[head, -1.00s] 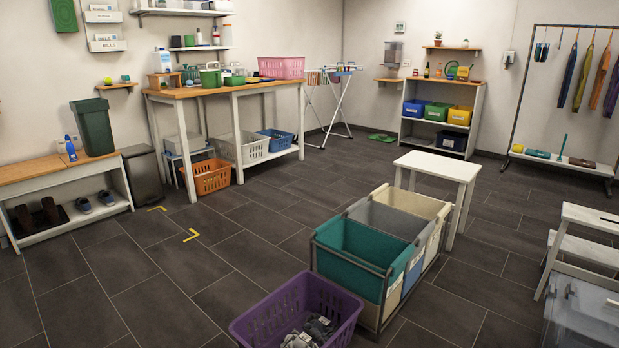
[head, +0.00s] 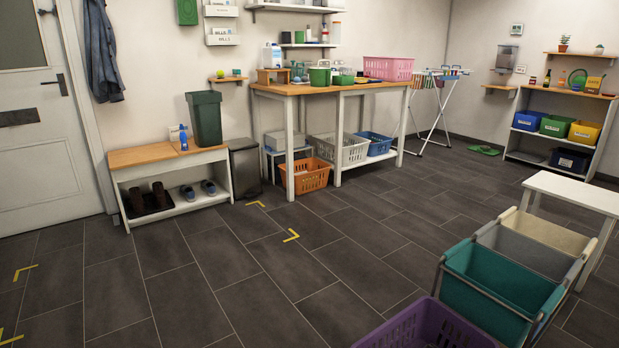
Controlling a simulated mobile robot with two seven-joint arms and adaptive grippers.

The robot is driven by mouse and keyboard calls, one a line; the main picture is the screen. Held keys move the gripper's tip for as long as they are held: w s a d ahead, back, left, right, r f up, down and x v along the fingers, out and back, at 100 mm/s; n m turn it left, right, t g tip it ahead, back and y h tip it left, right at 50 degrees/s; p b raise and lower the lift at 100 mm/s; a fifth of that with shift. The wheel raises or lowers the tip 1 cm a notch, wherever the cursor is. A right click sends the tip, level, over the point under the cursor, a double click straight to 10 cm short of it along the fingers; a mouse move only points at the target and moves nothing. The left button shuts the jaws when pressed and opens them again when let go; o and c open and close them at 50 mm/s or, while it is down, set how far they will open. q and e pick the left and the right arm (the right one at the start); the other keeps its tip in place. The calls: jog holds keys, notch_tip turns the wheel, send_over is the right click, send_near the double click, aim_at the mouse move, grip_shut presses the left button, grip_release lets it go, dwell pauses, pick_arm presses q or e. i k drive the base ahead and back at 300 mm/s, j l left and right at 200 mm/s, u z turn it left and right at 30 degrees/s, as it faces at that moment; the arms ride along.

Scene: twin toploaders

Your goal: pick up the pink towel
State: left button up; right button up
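I cannot make out a pink towel in the head view. A pink basket (head: 388,69) stands on the right end of the wooden-topped table (head: 300,90); its inside is hidden by its wall. A white drying rack (head: 436,104) behind the table holds several small coloured cloths (head: 445,72), too small to tell apart. Neither of my grippers is in view.
A purple basket (head: 425,328) and a frame with teal (head: 497,290), grey and cream bins stand close at the lower right, beside a white table (head: 575,192). A bench (head: 170,154) stands left. The dark floor (head: 240,290) in the middle is clear.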

aim_at(439, 84)
jog(key=i+j+u, duration=0.65)
jog(key=i+u, duration=0.2)
jog(key=i, duration=0.2)
jog(key=i+z, duration=0.1)
jog(key=i, duration=0.4)
jog(key=i+j+z, duration=0.1)
jog(key=i, duration=0.45)
jog(key=i+j+z, duration=0.1)
jog(key=i, duration=0.4)
jog(key=i+l+z, duration=0.1)
jog(key=i+z, duration=0.6)
jog(key=z, duration=0.2)
jog(key=i+j+z, duration=0.15)
jog(key=i+z, duration=0.2)
jog(key=z, duration=0.15)
jog(key=i+l+z, duration=0.15)
jog(key=i+z, duration=0.55)
jog(key=i, duration=0.15)
jog(key=i+z, duration=0.35)
jog(key=i+l, duration=0.15)
jog(key=i, duration=3.25)
jog(key=i+l, duration=0.2)
jog(key=i, duration=3.2)
jog(key=l+z, duration=0.05)
jog(key=l, duration=0.1)
